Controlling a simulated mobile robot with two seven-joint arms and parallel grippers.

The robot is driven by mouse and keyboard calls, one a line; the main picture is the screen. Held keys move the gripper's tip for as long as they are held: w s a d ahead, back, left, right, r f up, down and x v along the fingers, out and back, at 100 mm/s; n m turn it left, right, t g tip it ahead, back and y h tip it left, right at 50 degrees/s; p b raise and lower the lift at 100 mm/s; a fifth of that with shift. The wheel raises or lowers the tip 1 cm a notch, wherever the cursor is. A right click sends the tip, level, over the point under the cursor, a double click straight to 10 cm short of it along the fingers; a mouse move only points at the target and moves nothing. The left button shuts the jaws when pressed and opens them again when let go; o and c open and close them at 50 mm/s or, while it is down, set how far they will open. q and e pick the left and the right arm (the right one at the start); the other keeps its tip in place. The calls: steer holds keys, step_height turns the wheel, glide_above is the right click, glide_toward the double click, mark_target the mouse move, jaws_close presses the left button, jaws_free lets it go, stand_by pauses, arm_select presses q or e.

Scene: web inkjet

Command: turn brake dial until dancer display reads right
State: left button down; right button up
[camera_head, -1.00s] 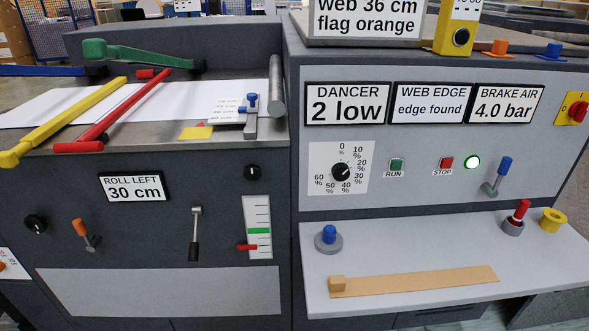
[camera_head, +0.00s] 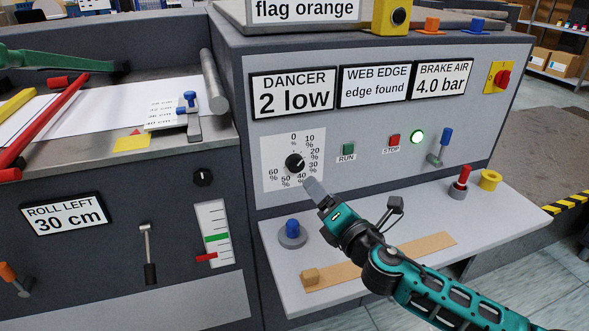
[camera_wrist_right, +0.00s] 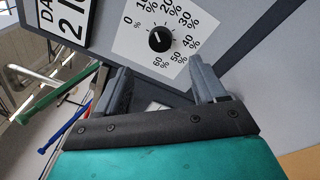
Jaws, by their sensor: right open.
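The black dial knob (camera_head: 295,162) sits on a white plate with a percent scale from 0 to 60, below the dancer display (camera_head: 294,93), which reads "2 low". Its pointer is too small to read surely. My right gripper (camera_head: 313,188) is just below and right of the dial, apart from it. In the right wrist view the gripper (camera_wrist_right: 162,82) has its two fingers spread and empty, with the knob (camera_wrist_right: 160,39) beyond the gap between them. My left gripper is not in view.
Web edge display (camera_head: 375,85) reads "edge found"; brake air display (camera_head: 441,79) reads "4.0 bar". Run button (camera_head: 348,149), stop button (camera_head: 394,140) and a blue lever (camera_head: 444,142) lie right of the dial. A shelf (camera_head: 280,262) below bears a blue knob (camera_head: 292,229) and wooden strip (camera_head: 430,244).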

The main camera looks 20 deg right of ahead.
mark_target(298, 166)
steer(key=w, duration=0.3)
steer(key=w+a, duration=0.1)
steer(key=w, duration=0.6)
steer(key=shift+w+a+b, duration=0.25)
steer(key=shift+b, duration=0.05)
steer(key=c, duration=1.1)
